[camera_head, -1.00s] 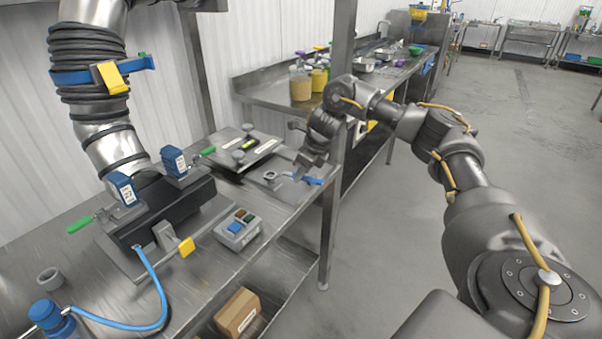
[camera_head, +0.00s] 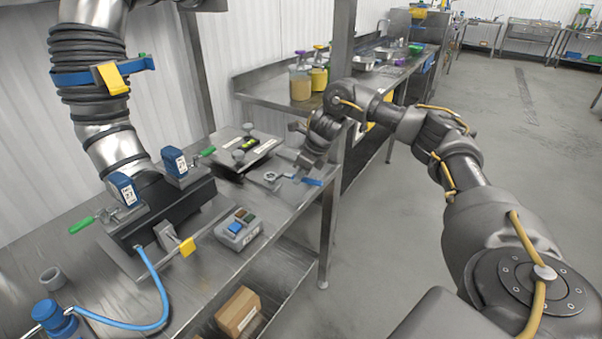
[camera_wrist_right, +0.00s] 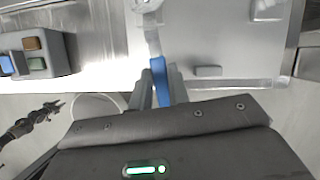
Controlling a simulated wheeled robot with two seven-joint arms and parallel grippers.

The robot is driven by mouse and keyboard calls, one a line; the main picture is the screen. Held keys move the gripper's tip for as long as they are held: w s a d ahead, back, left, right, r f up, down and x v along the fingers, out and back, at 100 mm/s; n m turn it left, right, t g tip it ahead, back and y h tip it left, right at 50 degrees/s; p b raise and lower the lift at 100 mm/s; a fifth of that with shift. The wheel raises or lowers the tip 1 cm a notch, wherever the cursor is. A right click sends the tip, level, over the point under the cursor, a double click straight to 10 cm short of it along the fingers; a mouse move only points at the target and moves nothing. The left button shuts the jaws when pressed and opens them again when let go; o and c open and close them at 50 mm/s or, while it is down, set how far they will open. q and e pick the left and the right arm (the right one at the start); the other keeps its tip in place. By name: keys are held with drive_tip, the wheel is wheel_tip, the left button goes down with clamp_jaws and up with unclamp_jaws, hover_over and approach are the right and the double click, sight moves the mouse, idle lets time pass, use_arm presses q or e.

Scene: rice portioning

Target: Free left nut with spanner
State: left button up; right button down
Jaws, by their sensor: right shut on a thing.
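My right gripper (camera_head: 303,172) is shut on the spanner's blue handle (camera_head: 313,182) at the front right corner of the bench. In the right wrist view the blue handle (camera_wrist_right: 160,80) sits between the fingers, and the grey shank (camera_wrist_right: 151,38) runs up to a head at the top edge. In the head view a grey ring shape (camera_head: 271,177) lies by the spanner's far end; I cannot tell whether the head is around a nut. Two round grey knobs or nuts (camera_head: 238,155) sit by a dark plate. My left gripper (camera_wrist_right: 58,106) shows small at lower left.
A control box (camera_head: 239,228) with coloured buttons stands near the bench's front edge. A dark clamp block (camera_head: 160,211) with green handles and a blue hose is to its left. A bench post (camera_head: 330,225) stands close to my right gripper. The floor at right is clear.

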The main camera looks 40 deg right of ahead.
drive_tip(key=shift+f, duration=0.5)
idle(0.4)
drive_tip(key=shift+f, duration=0.25)
idle(0.5)
idle(0.4)
drive_tip(key=shift+w+d+n+y, duration=0.3)
drive_tip(key=shift+w+d+n, duration=0.1)
drive_tip(key=shift+d+n, duration=0.4)
drive_tip(key=shift+a, duration=0.1)
drive_tip(key=shift+w+d+r+n+g+p, duration=0.1)
drive_tip(key=shift+w+d+n+g+p, duration=0.35)
drive_tip(key=shift+n, duration=0.25)
drive_tip(key=shift+w+d+n, duration=0.1)
drive_tip(key=shift+d+n, duration=0.05)
drive_tip(key=shift+n, duration=0.15)
drive_tip(key=shift+y, duration=0.3)
